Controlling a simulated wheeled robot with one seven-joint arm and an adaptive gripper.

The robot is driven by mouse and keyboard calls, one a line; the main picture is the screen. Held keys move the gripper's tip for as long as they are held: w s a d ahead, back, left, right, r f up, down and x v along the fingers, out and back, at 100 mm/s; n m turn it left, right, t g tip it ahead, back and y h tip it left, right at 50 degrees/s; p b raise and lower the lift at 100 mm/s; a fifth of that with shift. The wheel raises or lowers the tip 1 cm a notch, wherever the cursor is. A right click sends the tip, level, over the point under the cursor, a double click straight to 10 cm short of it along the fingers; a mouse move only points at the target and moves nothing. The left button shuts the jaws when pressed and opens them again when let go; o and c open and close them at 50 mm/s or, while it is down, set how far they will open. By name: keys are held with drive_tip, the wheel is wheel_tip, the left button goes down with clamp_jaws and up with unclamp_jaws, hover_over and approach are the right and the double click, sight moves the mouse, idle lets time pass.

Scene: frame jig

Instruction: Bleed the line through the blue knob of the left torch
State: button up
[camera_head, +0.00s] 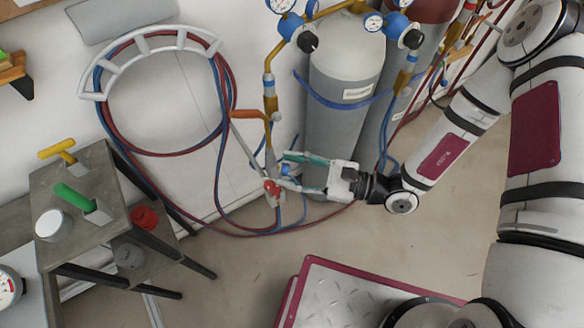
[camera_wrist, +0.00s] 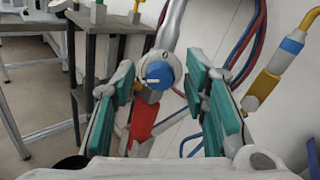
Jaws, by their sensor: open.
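The blue knob (camera_wrist: 158,75) sits in a pale collar with a white pointer line, in the middle of the wrist view. It also shows in the head view (camera_head: 285,170), small and partly hidden by my gripper. The torch has a grey tube (camera_wrist: 172,25) rising above the knob and a red part (camera_wrist: 142,120) below it; the red part also shows in the head view (camera_head: 271,187). My gripper (camera_wrist: 163,85) is open, its green pads on either side of the knob. A gap shows between each pad and the knob in the wrist view. Contact cannot be told.
A grey gas cylinder (camera_head: 338,115) stands just behind my gripper. Red and blue hoses hang from a wall rack (camera_head: 160,35) at the left. A small metal table (camera_head: 98,190) with yellow and green handled tools stands left. Open floor (camera_head: 235,262) lies below the torch.

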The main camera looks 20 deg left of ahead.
clamp_jaws()
drive_tip(key=shift+m, duration=0.3)
drive_tip(key=m+b, duration=0.1)
drive_tip(key=m, duration=1.9)
drive_tip(key=shift+w+f+b, duration=0.15)
drive_tip(key=shift+w+b, duration=0.05)
drive_tip(key=shift+b, duration=0.15)
drive_tip(key=shift+m, duration=0.3)
